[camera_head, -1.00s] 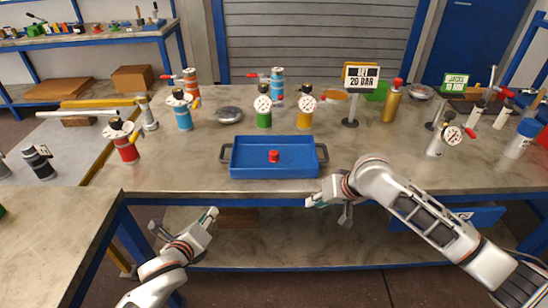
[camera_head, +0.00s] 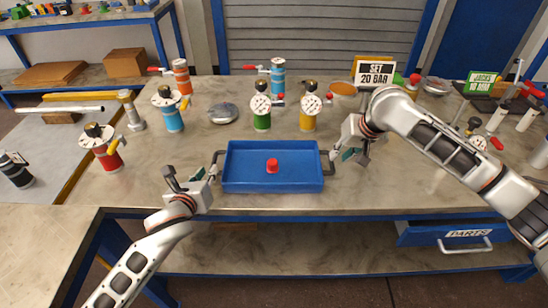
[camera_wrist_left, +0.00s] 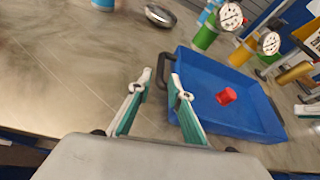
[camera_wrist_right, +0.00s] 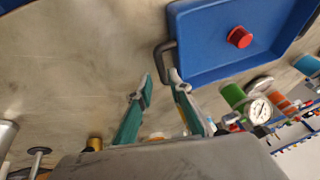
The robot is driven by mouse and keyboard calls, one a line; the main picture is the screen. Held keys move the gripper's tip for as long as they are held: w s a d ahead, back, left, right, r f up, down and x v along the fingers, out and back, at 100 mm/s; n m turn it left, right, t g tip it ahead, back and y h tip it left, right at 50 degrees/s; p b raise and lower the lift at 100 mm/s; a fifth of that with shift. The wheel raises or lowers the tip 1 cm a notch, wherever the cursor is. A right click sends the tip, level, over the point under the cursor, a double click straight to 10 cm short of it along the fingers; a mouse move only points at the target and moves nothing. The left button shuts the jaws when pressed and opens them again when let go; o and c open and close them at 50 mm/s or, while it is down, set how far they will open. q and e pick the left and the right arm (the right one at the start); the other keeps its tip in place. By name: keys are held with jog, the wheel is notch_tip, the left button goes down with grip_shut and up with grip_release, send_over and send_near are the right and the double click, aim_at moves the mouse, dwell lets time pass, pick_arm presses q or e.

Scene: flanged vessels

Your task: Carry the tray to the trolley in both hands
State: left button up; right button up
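The blue tray (camera_head: 245,178) lies on the metal workbench with a dark handle at each end. A red piece (camera_head: 272,165) sits inside it. My left gripper (camera_head: 208,172) is open beside the left handle (camera_head: 214,163); in the left wrist view the handle (camera_wrist_left: 172,92) shows by the right-hand finger, apparently not clamped. My right gripper (camera_head: 343,156) is open at the right handle (camera_head: 331,162); in the right wrist view the handle (camera_wrist_right: 161,62) is just ahead of the fingertips. A low grey surface with yellow edging (camera_head: 78,172), possibly the trolley, stands at the left.
Several gauge-topped vessels, including a green one (camera_head: 262,119) and a yellow one (camera_head: 308,118), stand behind the tray. A metal disc (camera_head: 222,113) and a SET 20 BAR sign (camera_head: 375,71) are also there. A red vessel (camera_head: 106,153) stands left. Bench around the tray's front is narrow.

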aim_at(214, 160)
pick_arm(q)
jog(key=shift+w, duration=0.1)
jog(key=shift+r, duration=0.15)
pick_arm(e)
jog(key=shift+r, duration=0.2)
jog(key=shift+s+f, duration=0.1)
